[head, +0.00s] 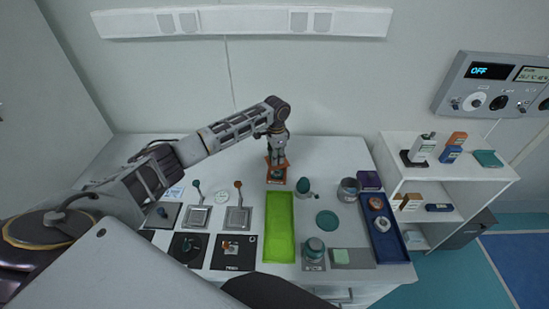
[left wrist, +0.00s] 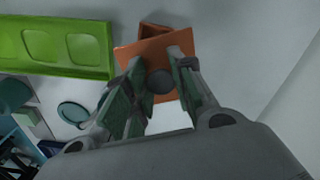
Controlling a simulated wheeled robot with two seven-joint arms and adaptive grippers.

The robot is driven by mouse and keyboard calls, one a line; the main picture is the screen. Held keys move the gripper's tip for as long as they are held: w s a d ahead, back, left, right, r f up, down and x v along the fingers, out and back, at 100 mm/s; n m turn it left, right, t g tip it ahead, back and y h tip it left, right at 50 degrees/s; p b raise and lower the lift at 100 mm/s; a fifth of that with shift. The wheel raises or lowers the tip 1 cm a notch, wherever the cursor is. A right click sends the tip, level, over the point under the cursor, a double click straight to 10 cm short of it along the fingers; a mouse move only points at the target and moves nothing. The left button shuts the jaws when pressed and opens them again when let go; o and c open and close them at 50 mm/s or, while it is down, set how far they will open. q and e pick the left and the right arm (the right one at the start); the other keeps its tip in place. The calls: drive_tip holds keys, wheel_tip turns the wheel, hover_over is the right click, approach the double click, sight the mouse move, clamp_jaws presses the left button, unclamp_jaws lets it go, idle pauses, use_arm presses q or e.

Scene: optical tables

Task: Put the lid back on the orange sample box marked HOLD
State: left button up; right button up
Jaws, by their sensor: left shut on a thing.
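The orange sample box (head: 276,179) stands near the back of the table; a HOLD mark is too small to read. My left gripper (head: 277,158) points down over it, shut on the orange lid (head: 270,161). In the left wrist view the fingers (left wrist: 158,88) close around the lid's dark round knob (left wrist: 160,81). The lid's plate (left wrist: 150,50) looks turned and offset against the box (left wrist: 153,30), whose darker inside partly shows beyond it. The lid hides much of the box, and I cannot tell whether they touch. My right gripper is not in view.
A green tray (head: 279,251) lies just in front of the box. A teal egg-shaped item (head: 303,185) and a grey container (head: 348,190) stand to the right. Balance-like plates (head: 237,218) lie to the left. A white shelf (head: 440,190) stands right of the table.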

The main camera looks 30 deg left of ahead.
use_arm(q)
drive_tip(key=shift+n, duration=0.4)
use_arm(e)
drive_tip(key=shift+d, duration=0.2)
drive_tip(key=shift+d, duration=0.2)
use_arm(q)
drive_tip(key=shift+f, duration=0.15)
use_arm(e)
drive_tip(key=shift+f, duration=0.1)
use_arm(q)
drive_tip(key=shift+f+b, duration=0.9)
drive_tip(key=shift+f, duration=0.2)
drive_tip(key=shift+f+b, duration=1)
drive_tip(key=shift+b, duration=0.15)
drive_tip(key=shift+f, duration=0.85)
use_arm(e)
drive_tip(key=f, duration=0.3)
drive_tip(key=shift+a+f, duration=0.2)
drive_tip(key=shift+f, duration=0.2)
use_arm(q)
drive_tip(key=shift+f, duration=0.1)
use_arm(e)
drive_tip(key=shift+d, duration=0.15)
use_arm(q)
drive_tip(key=shift+p, duration=0.45)
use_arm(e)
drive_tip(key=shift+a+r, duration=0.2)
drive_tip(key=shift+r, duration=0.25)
